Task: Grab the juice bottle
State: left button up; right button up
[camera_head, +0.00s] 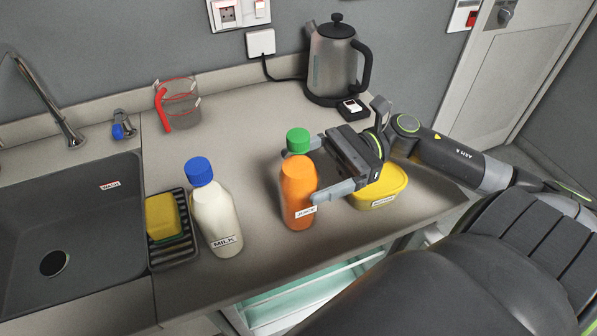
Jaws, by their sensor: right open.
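The juice bottle (297,190) is orange with a green cap and a label reading JUICE. It stands upright on the grey counter, right of the milk bottle. My right gripper (312,170) comes in from the right at the bottle's height. Its jaws are open, with the near finger in front of the bottle's right side and the far finger behind it near the cap. The bottle is at least partly between the fingers; I cannot tell whether they touch it. My left gripper is not in view.
A milk bottle (215,208) with a blue cap stands to the left, beside a sponge (163,217) on a dark rack.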

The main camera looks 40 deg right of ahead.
aim_at(279, 181)
jog(key=shift+w+a+p, duration=0.2)
jog(key=shift+w+a, duration=0.05)
jog(key=shift+a, duration=0.8)
jog(key=shift+w+a+p, duration=0.15)
jog(key=shift+w+a, duration=0.05)
jog(key=shift+a, duration=0.85)
jog(key=c, duration=1.5)
